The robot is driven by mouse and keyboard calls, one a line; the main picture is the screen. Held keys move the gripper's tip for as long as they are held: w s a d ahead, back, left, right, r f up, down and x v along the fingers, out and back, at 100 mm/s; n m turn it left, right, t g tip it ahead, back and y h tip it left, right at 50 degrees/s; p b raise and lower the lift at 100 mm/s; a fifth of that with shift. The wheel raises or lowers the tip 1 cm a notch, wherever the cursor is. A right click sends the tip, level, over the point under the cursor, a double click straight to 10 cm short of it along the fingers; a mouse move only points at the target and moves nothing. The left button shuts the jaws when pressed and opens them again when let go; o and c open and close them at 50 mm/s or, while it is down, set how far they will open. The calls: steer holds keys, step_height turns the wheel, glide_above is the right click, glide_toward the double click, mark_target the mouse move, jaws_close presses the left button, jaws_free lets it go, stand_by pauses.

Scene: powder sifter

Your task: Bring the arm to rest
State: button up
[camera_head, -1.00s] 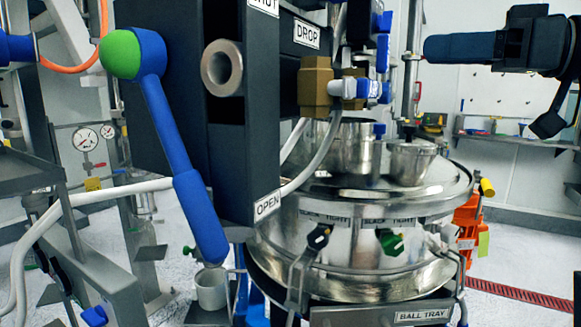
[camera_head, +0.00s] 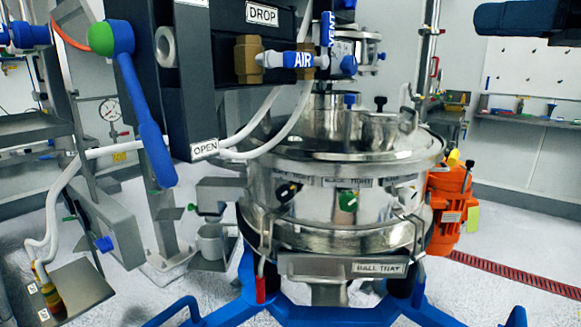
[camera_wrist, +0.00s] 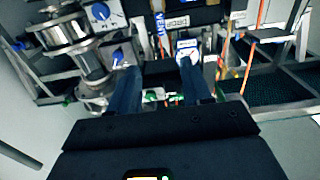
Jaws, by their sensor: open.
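My gripper (camera_wrist: 160,78) shows in the wrist view with its two dark blue fingers well apart. I see nothing held between them. Past the fingertips are a blue-and-white labelled part and a small dial, but the depth between them is unclear. In the head view, only a dark blue part of my arm's end (camera_head: 525,18) shows at the upper right edge, in the air in front of the white wall. The rest of my arm is out of that view.
The steel sifter (camera_head: 335,205) stands on a blue frame (camera_head: 290,308) in the middle. A dark panel with a blue lever (camera_head: 145,120) hangs at upper left. An orange motor (camera_head: 450,205) stands to its right. The floor at lower right is open.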

steer(key=w+f+m+t+h+p, duration=0.1)
steer(key=w+f+m+t+h, duration=0.2)
steer(key=f, duration=0.7)
steer(key=f+m+t+h, duration=0.2)
steer(key=f+m, duration=0.4)
steer(key=f, duration=0.4)
steer(key=s+a+f+m+h+p, duration=0.1)
steer(key=s+f+m+h, duration=0.2)
steer(key=f, duration=0.5)
steer(key=s+f+m+h, duration=0.2)
steer(key=s+f, duration=0.2)
steer(key=f, duration=0.4)
steer(key=s+a+f+h+p, duration=0.1)
steer(key=s+f+h, duration=0.1)
steer(key=s+f, duration=0.5)
steer(key=s+f+h, duration=0.2)
steer(key=s, duration=0.9)
steer(key=s+r+n, duration=0.1)
steer(key=s+r, duration=0.1)
steer(key=s, duration=0.7)
steer(key=s+a+r+n+p, duration=0.1)
steer(key=s+r+n, duration=0.1)
steer(key=s, duration=0.8)
steer(key=shift+a+r+g+h, duration=0.25)
steer(key=shift+r+g+h, duration=0.05)
steer(key=shift+r+g, duration=0.1)
